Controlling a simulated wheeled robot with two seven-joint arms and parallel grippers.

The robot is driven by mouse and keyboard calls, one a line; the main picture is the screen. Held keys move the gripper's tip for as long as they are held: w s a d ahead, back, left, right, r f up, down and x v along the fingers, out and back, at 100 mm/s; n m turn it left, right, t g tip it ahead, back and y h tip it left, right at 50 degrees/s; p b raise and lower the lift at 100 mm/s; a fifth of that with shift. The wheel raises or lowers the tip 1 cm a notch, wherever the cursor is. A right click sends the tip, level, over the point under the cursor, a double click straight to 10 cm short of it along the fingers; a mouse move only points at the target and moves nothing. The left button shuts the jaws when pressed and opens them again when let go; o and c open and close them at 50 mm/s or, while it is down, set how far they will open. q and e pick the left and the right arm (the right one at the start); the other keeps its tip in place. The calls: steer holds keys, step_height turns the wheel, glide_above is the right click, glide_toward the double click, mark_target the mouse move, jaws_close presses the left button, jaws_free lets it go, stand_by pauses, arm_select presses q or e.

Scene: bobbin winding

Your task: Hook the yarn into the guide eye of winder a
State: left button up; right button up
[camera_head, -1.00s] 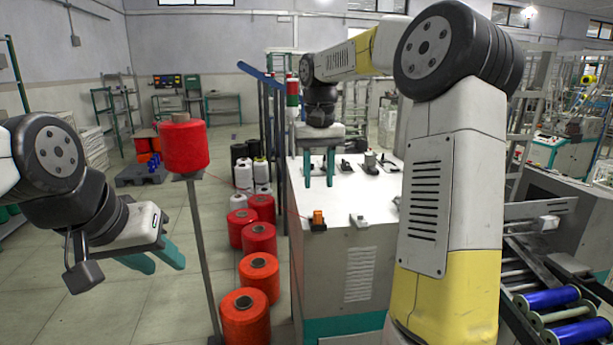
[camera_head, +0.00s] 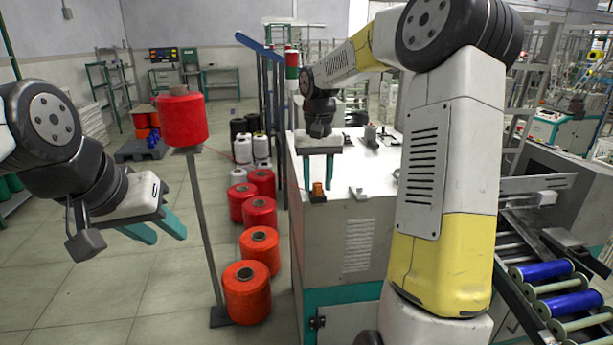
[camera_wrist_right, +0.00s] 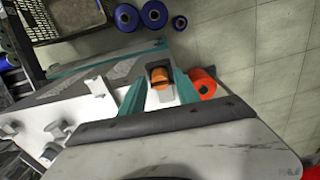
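Winder a seems to be the grey cabinet (camera_head: 335,235) with a white top, in the middle of the head view. A small dark fitting with an orange part (camera_head: 318,189) sits at its near left corner; I cannot tell whether it is the guide eye. My right gripper (camera_head: 318,188) is open above that corner. In the right wrist view, the orange part (camera_wrist_right: 160,76) appears between its spread teal fingers. A thin red yarn (camera_head: 226,156) runs from the red cone (camera_head: 183,121) toward the winder; its far end is unclear. My left gripper (camera_head: 160,231) is open and empty, left of the cone's stand.
The cone stands on a grey pole (camera_head: 204,235). Several red and orange cones (camera_head: 246,298) line the floor left of the winder. Other fittings (camera_head: 358,193) lie on the winder top. A rack with blue bobbins (camera_head: 541,271) is at the right.

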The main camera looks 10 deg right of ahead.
jaws_close()
steer(key=shift+r, duration=2.25)
